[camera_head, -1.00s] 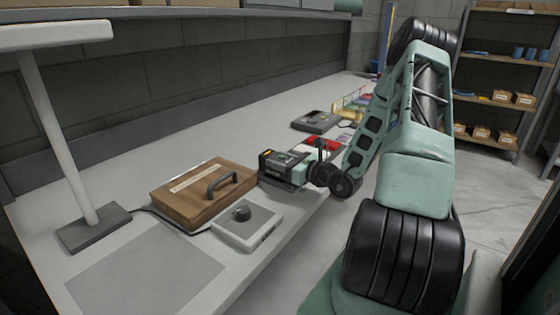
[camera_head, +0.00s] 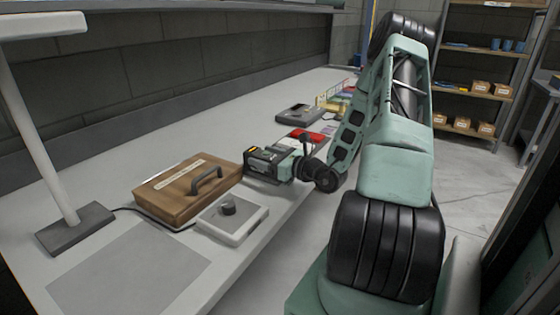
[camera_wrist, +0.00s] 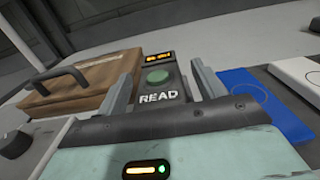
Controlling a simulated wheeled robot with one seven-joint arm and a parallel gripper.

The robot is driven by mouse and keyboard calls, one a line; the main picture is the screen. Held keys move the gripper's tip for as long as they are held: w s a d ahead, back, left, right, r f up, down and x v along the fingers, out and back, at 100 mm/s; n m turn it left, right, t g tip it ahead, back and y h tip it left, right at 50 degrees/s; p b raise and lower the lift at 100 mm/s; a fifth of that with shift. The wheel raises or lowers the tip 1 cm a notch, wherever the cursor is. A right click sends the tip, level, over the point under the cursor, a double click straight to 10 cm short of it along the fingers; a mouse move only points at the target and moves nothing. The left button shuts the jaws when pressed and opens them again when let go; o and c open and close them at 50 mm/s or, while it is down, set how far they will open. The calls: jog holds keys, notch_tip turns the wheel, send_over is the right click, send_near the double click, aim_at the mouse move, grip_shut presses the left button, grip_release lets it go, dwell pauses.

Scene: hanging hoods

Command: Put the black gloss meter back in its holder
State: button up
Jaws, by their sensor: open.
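The black gloss meter (camera_wrist: 160,78), with a green button, the word READ and a lit orange display, stands upright between the fingers of my gripper (camera_wrist: 162,90) in the wrist view. A finger shows on each side of it; the gripper is open, and I cannot tell whether either finger touches it. In the head view the dark meter (camera_head: 262,164) is low at the bench's front, right of the wooden case, at the end of my gripper (camera_head: 280,163). I cannot make out a separate holder; the meter's lower part is hidden.
The wooden case (camera_head: 170,194) with a handle lies close left. A white box with a knob (camera_head: 232,218) is in front. A blue pad (camera_wrist: 265,102) and a white item (camera_wrist: 299,75) lie right in the wrist view. A dark device (camera_head: 297,114) sits farther along the bench.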

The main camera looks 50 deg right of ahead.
jog(key=s+d+b, duration=0.1)
jog(key=s, duration=1.6)
jog(key=shift+d, duration=0.15)
